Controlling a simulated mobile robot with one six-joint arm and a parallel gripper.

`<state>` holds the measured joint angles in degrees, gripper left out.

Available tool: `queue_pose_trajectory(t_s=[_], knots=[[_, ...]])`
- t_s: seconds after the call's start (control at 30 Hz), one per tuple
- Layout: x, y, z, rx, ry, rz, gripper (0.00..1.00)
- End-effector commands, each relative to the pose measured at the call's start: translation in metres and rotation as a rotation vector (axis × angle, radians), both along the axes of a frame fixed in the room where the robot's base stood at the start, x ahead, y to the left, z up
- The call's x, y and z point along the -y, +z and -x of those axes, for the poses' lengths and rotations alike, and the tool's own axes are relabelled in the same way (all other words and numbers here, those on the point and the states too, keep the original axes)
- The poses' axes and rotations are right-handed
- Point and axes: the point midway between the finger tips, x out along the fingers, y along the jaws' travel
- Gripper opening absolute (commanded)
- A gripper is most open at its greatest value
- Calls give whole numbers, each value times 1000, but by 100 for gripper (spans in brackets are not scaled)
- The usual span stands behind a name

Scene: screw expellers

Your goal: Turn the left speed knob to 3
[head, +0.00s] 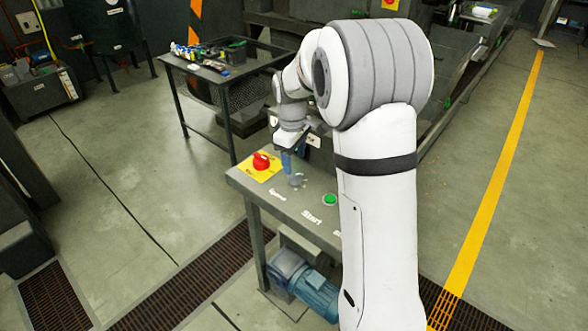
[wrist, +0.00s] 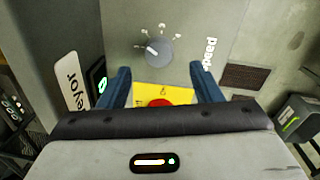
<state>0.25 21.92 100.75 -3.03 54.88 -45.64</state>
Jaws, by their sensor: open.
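The grey round speed knob (wrist: 158,52) stands on the grey panel in the wrist view, with a white pointer mark on its left side. Small white scale marks surround it; their digits are too small to read surely. A "Speed" label (wrist: 208,53), partly cut off by a finger, lies to its right. In the head view the knob (head: 297,181) sits on the panel top just below my gripper (head: 288,161). My gripper's blue fingers (wrist: 160,70) are open and empty, spread to either side of the knob's line, apart from it.
A red switch (head: 261,160) on a yellow plate sits close to the knob, by the panel's left corner. A green button (head: 330,199) with a "Start" label (head: 311,218) lies to the right. A mesh-sided table (head: 258,57) holding small items stands behind.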

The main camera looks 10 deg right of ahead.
Motion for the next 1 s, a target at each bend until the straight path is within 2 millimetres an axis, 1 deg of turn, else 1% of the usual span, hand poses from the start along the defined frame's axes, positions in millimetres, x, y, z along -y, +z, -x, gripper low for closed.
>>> queue_pose_trajectory(t_s=[0.1,0.2,0.5,0.57,0.63,0.67,0.77,0.87,0.9,0.97,1.0], knots=[[-1,12,1,0,0,0,59],[-1,16,1,0,0,0,59],[-1,18,2,0,-2,0,58],[-1,20,5,3,-11,-1,58],[-1,28,14,14,-37,-4,58],[-1,32,20,19,-54,-6,58],[-2,51,49,48,-136,-16,58],[-3,69,88,84,-245,-33,58],[-4,75,105,99,-293,-41,58],[-4,81,131,120,-364,-54,58],[-5,85,148,133,-410,-64,58]])
